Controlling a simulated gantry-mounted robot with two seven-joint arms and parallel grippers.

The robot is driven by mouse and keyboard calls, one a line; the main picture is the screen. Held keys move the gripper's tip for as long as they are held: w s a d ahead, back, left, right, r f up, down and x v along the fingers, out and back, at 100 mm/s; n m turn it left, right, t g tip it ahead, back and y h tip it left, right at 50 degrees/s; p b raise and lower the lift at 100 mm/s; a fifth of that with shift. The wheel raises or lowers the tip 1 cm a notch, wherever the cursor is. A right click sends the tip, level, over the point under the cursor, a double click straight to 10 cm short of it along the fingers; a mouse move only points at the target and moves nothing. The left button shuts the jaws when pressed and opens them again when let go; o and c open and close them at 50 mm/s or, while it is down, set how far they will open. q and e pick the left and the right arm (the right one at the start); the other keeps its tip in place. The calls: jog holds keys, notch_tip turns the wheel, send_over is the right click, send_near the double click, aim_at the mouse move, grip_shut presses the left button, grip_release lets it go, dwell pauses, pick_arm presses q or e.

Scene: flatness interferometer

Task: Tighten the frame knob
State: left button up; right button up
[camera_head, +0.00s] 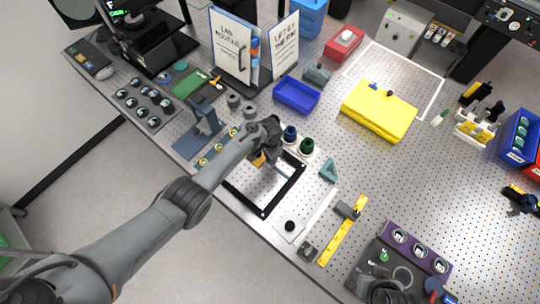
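A black square frame (268,212) lies flat near the front edge of the perforated table. My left arm comes in from the left and its gripper (266,152) is over the frame's far side, covering part of it. A small yellow-orange part shows beside the fingers. The fingertips and whatever is between them are too small and hidden to read. I cannot make out the frame's knob; the gripper may hide it. My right gripper (382,284) seems to show partly at the bottom edge, near a dark grey plate, with its fingers unclear.
Dark blue and green round pieces (306,146) stand just right of the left gripper. A black knob (290,226) on a pale plate, a yellow strip (343,234) and a teal triangle (329,171) lie to the right.

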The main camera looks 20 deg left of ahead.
dwell(0.3)
pick_arm(q)
jog(key=o, duration=1)
jog(key=shift+o, duration=0.2)
jog(key=shift+r, duration=0.1)
notch_tip(320, 180, up, 11)
jog(key=p, duration=0.2)
jog(key=shift+f, duration=0.2)
